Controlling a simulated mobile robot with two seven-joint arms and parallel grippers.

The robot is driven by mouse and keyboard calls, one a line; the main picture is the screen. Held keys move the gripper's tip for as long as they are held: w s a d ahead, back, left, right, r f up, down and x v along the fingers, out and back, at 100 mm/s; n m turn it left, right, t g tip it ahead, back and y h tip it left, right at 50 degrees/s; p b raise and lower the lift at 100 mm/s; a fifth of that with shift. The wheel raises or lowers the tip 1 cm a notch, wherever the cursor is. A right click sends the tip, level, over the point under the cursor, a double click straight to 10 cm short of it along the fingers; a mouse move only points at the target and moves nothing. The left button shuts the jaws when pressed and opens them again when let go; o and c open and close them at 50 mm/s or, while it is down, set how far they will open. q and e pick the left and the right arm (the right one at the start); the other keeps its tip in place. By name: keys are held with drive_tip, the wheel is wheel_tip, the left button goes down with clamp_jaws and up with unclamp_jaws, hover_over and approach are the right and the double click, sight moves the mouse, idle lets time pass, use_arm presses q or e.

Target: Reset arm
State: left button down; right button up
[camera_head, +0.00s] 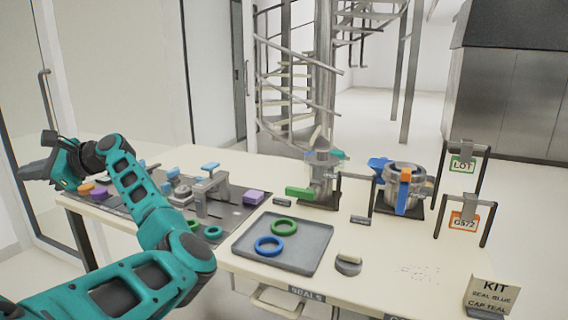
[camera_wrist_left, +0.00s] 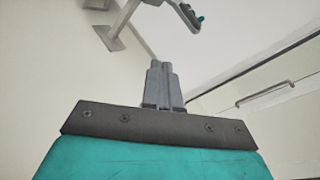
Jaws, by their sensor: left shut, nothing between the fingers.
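My left arm comes in from the lower left in the head view and bends back to the left. My left gripper (camera_head: 24,171) is at the far left, past the left end of the table, raised and pointing left. In the left wrist view its two grey fingers (camera_wrist_left: 164,82) are together with nothing between them. The gripper touches nothing that I can see. My right gripper is not in view.
The table (camera_head: 385,262) holds a grey tray (camera_head: 314,262) with a blue ring (camera_head: 269,246) and a green ring (camera_head: 284,227). A dark board with a clamp (camera_head: 207,190), metal fixtures (camera_head: 404,187), hanging tags (camera_head: 463,220) and a kit card (camera_head: 493,294) stand around it. A glass door is at left.

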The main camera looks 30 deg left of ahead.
use_arm(q)
drive_tip(key=w+d+r+m+t+y, duration=0.3)
drive_tip(key=w+d+m+t+y, duration=0.3)
drive_tip(key=m, duration=0.4)
drive_tip(key=w+d+r+m+t+y, duration=0.35)
drive_tip(key=w+m+y, duration=0.3)
drive_tip(key=m, duration=0.45)
drive_tip(key=w+d+f+m+t+h, duration=0.45)
drive_tip(key=d+m+t, duration=0.2)
drive_tip(key=m, duration=0.35)
drive_tip(key=w+d+f+m+t+h+p, duration=0.1)
drive_tip(key=w+d+f+m+t+h, duration=0.3)
drive_tip(key=m+t, duration=0.45)
drive_tip(key=w+d+f+m+t+h, duration=0.2)
drive_tip(key=d+f+m+t+h, duration=0.35)
drive_tip(key=m, duration=0.45)
drive_tip(key=s+d+f+m+g+h, duration=0.35)
drive_tip(key=d+f+m+h, duration=0.85)
drive_tip(key=d+f, duration=0.6)
drive_tip(key=s+d+f+m+g+h, duration=0.1)
drive_tip(key=s+d+f+m+g, duration=0.2)
drive_tip(key=s+d+f, duration=0.3)
drive_tip(key=s+d+f+m+g, duration=0.3)
drive_tip(key=s+d+f+m, duration=0.2)
drive_tip(key=s, duration=0.5)
wheel_tip(320, 180, down, 2)
drive_tip(key=shift+s+d+f+h+p, duration=0.1)
drive_tip(key=shift+s+d+h+p, duration=0.25)
drive_tip(key=shift+d, duration=0.5)
